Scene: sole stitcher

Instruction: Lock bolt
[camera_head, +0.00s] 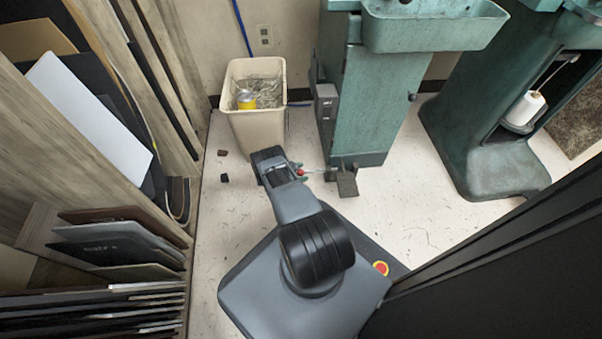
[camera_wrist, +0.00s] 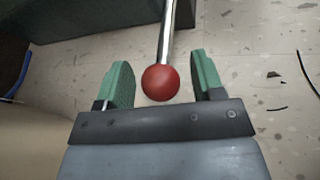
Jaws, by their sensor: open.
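A metal lever with a red ball knob (camera_head: 300,172) sticks out from the low front of the green machine (camera_head: 362,95). In the wrist view the red knob (camera_wrist: 160,83) lies between the two green fingers of my gripper (camera_wrist: 162,85), with a gap on each side. The lever's shiny rod (camera_wrist: 168,30) runs away from the knob toward the top of that view. My gripper (camera_head: 290,172) is open around the knob and does not visibly touch it. I cannot make out a separate bolt.
A beige bin (camera_head: 256,125) with scraps and a yellow can stands left of the machine. A dark pedal (camera_head: 346,184) sits at the machine's base. Boards (camera_head: 100,110) lean at the left; a second green machine (camera_head: 470,145) stands at the right.

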